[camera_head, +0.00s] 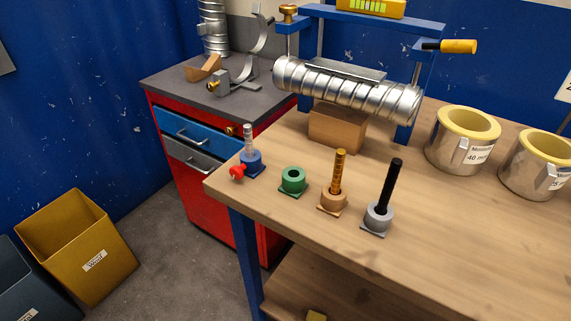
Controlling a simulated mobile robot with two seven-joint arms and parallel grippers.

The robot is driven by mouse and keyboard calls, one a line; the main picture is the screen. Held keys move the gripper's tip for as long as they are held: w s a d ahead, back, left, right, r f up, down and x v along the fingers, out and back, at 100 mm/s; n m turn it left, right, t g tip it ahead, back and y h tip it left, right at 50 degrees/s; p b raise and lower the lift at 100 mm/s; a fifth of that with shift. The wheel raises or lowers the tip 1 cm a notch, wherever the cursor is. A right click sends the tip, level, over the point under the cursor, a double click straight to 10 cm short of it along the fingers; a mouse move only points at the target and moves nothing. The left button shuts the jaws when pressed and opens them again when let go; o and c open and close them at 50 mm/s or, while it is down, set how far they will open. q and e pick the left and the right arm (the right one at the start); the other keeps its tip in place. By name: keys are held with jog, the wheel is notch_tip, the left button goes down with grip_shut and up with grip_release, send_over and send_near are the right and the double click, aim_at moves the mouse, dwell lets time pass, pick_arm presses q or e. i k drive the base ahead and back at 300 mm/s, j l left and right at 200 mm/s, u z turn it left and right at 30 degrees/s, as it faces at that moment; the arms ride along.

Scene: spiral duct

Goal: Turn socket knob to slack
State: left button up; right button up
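A blue socket (252,166) stands near the left edge of the wooden bench. A red knob (237,171) sticks out of its left side. An upright silver rod (248,138) stands in this socket. To its right are a green socket (292,180) with no rod, a tan socket (332,203) with a brass-coloured rod (339,171), and a grey socket (378,218) with a black rod (390,185). Whether the red knob is tight or slack cannot be told. Neither of my grippers is in view.
A spiral duct (347,93) lies under a blue frame (372,21) with a yellow handle (458,46). Two tins (462,140) stand at the right of the wooden bench (450,230). A red cabinet (192,190) stands behind left; a yellow bin (78,245) is on the floor.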

aim_at(237, 172)
jog(key=j+z, duration=0.15)
jog(key=z, duration=1.1)
jog(key=j+z, duration=0.2)
jog(key=z, duration=0.15)
jog(key=j+z, duration=0.15)
jog(key=z, duration=0.2)
jog(key=j+z, duration=0.2)
jog(key=z, duration=0.15)
jog(key=k+j+z, duration=0.2)
jog(key=z, duration=0.2)
jog(key=k+j+z, duration=0.2)
jog(key=z, duration=0.15)
jog(key=k+j+z, duration=0.4)
jog(key=k, duration=0.25)
jog(key=j, duration=0.1)
